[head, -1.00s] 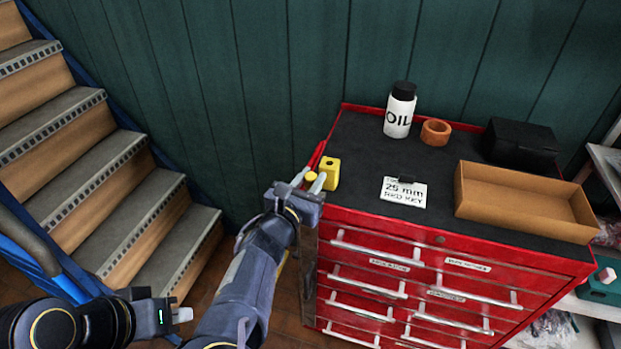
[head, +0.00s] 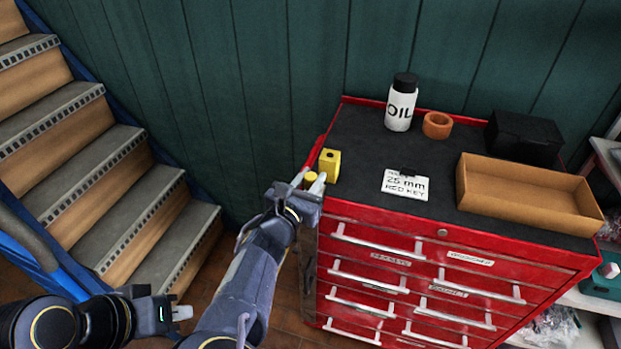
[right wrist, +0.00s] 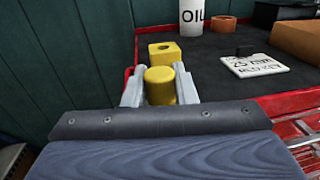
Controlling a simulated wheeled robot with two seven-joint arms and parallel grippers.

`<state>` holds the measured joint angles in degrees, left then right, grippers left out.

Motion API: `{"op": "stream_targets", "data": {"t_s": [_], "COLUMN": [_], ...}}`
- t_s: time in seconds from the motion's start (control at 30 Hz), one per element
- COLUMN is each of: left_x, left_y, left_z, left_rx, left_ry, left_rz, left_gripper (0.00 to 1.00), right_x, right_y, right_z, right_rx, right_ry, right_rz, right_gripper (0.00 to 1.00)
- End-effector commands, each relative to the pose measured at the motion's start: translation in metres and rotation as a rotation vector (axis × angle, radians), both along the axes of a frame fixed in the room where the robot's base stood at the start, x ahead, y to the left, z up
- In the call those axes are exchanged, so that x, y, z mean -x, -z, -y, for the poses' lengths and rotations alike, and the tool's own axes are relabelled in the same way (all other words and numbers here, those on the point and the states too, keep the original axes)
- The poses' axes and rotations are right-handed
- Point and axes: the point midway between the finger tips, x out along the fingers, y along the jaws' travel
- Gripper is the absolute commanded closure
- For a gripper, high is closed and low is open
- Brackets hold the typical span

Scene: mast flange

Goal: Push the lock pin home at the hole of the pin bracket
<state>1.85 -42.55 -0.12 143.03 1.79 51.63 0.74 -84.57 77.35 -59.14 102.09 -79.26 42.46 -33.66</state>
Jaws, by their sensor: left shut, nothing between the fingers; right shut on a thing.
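The yellow block with a dark round hole in its top (head: 329,164), which I take as the pin bracket, stands at the left edge of the red cabinet's top. It also shows in the right wrist view (right wrist: 165,51). My right gripper (head: 310,183) is shut on a yellow cylinder (right wrist: 160,86), which I take as the lock pin. The pin (head: 311,179) is just in front of the block, apart from its hole. Its lower end is hidden by the gripper. My left gripper (head: 182,313) is shut and empty at the lower left, away from the cabinet.
The red drawer cabinet (head: 420,240) carries a white oil bottle (head: 399,108), an orange ring (head: 437,125), a lettered card (head: 405,185), a black box (head: 524,138) and an open cardboard tray (head: 590,212). Stairs (head: 150,205) stand at left. Free floor lies between stairs and cabinet.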

Motion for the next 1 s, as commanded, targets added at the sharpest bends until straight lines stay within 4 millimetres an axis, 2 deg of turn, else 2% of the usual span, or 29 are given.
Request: {"op": "stream_targets", "data": {"t_s": [1.0], "left_x": [0.0], "left_y": [0.02], "left_z": [0.0], "left_rx": [0.0], "left_ry": [0.0], "left_rz": [0.0], "left_gripper": [1.0], "right_x": [0.0], "right_y": [0.026], "right_z": [0.0], "right_rx": [0.0], "right_ry": [0.0], "right_rz": [0.0], "right_gripper": [0.99]}}
